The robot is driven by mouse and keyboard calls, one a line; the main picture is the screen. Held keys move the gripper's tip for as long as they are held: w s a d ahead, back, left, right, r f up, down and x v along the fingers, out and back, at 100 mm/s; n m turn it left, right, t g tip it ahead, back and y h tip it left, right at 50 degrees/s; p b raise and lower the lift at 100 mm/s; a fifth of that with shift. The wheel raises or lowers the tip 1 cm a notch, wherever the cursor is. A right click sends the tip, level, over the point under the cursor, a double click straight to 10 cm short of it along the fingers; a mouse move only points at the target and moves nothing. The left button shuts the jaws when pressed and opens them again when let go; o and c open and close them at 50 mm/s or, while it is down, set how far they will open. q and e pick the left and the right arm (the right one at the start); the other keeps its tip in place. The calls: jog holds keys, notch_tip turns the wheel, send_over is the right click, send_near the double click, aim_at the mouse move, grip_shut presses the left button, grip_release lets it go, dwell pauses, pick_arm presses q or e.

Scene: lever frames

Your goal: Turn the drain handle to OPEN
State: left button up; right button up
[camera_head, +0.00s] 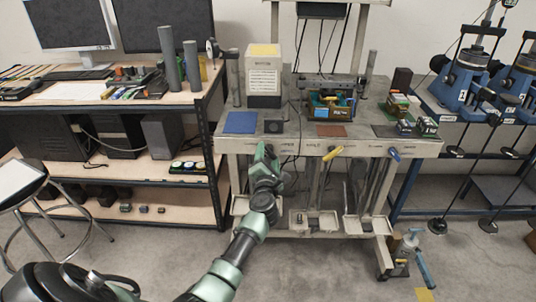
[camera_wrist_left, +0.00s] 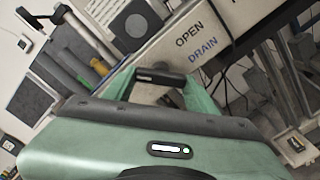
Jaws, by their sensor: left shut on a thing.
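My left gripper (camera_head: 262,152) is at the front edge of the workbench, at its left part, and hides most of what it holds in the head view. In the left wrist view the green fingers (camera_wrist_left: 160,84) are shut on a dark bar, the drain handle (camera_wrist_left: 160,76), which lies across between them. The words OPEN and DRAIN are printed on the pale front rail (camera_wrist_left: 165,50), just beyond the fingers. How far the handle is turned I cannot tell. My right gripper is not in view.
A yellow handle (camera_head: 332,153) and a blue handle (camera_head: 394,154) stick out of the same bench front, right of my gripper. Pale trays (camera_head: 312,228) hang below. A shelf desk (camera_head: 210,115) stands close on the left. The floor in front is mostly clear.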

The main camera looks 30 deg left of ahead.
pick_arm(q)
jog(key=m+p, duration=0.3)
jog(key=shift+r, duration=0.2)
jog(key=m+p, duration=0.3)
jog(key=m, duration=0.2)
jog(key=m+p, duration=0.3)
jog(key=m, duration=0.1)
jog(key=shift+r, duration=0.1)
jog(key=m+p, duration=0.1)
jog(key=m, duration=0.3)
jog(key=shift+m+p, duration=0.3)
jog(key=shift+p, duration=0.05)
jog(key=shift+m, duration=0.3)
jog(key=o, duration=1.4)
jog(key=shift+c, duration=0.2)
